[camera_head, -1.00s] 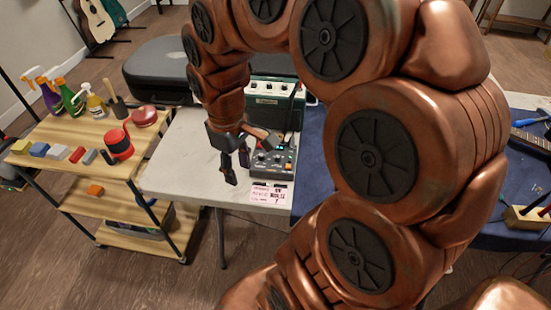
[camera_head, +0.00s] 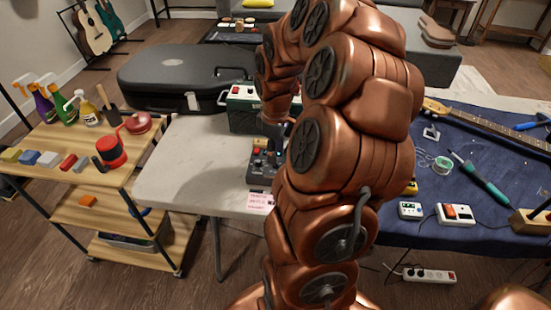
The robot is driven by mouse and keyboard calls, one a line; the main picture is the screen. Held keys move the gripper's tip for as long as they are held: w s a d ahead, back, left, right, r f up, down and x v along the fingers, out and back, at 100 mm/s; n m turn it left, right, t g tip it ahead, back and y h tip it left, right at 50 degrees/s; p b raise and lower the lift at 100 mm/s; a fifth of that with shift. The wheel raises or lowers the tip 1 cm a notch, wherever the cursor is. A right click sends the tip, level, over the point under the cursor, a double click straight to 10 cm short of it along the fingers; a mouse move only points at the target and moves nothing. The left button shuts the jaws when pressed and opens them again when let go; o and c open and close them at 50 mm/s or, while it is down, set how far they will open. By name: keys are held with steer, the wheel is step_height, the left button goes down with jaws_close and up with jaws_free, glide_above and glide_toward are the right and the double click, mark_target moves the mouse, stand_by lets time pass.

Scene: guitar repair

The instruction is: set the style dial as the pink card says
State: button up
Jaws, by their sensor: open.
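The pink card (camera_head: 260,202) lies at the front edge of the light grey table; its print is too small to read here. The dark control box (camera_head: 256,173) with small knobs and a red part sits just behind the card. The style dial cannot be singled out; my arm covers the box's right side. My gripper (camera_head: 272,146) is over the back of the box, pointing down, mostly hidden by my arm. It is open. I cannot tell whether it touches the box.
A green amplifier (camera_head: 242,112) stands behind the box, near a black case (camera_head: 185,75). A wooden shelf cart (camera_head: 60,185) with bottles and blocks is at left. A blue-covered bench (camera_head: 440,215) with a guitar neck and tools is at right. The grey table's left part is clear.

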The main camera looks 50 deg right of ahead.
steer(key=shift+f, duration=1.75)
steer(key=shift+c, duration=0.4)
jaws_close()
